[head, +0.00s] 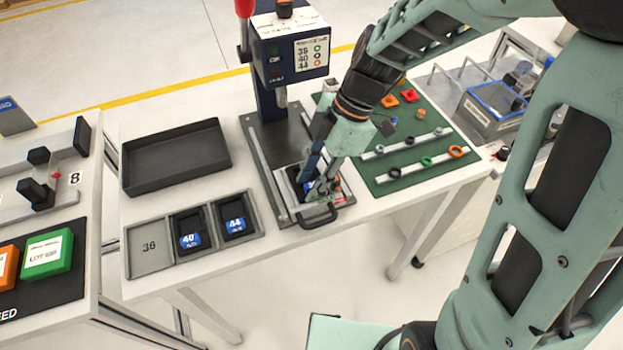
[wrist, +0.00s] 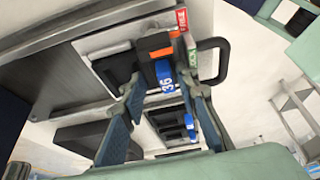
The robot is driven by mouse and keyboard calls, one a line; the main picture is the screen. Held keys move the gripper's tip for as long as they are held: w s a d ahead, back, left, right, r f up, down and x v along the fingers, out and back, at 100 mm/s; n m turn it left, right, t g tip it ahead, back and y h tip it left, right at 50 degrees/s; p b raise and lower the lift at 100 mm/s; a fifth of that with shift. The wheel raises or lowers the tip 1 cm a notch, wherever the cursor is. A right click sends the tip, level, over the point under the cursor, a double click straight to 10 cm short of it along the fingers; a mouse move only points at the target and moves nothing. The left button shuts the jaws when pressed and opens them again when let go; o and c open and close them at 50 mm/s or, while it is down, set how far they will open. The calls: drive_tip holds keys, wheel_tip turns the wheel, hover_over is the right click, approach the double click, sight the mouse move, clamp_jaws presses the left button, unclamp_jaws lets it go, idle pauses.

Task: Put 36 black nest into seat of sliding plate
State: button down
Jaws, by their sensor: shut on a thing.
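The black 36 nest, with a blue label marked 36 (wrist: 166,84), is between the fingers of my gripper (head: 316,186). My gripper is shut on it, over the sliding plate (head: 330,214). In the head view the fingers hide most of the nest. The sliding plate has a black loop handle (wrist: 216,60) on its front side, and a red FREE marker beside the nest. I cannot tell whether the nest is fully down in the seat or slightly above it.
A grey holder has an empty compartment marked 36 (head: 149,246), beside the 40 nest (head: 190,234) and 44 nest (head: 234,219). A black tray (head: 175,158) lies behind it. A dark press head (head: 289,50) stands behind the plate. A green mat (head: 400,172) with coloured rings lies right.

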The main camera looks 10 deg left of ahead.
drive_tip(key=shift+s+f, duration=0.1)
drive_tip(key=shift+f, duration=0.1)
drive_tip(key=c, duration=1.4)
unclamp_jaws()
drive_tip(key=shift+f, duration=0.1)
drive_tip(key=shift+d, duration=0.1)
drive_tip(key=v, duration=1.2)
drive_tip(key=shift+a, duration=0.25)
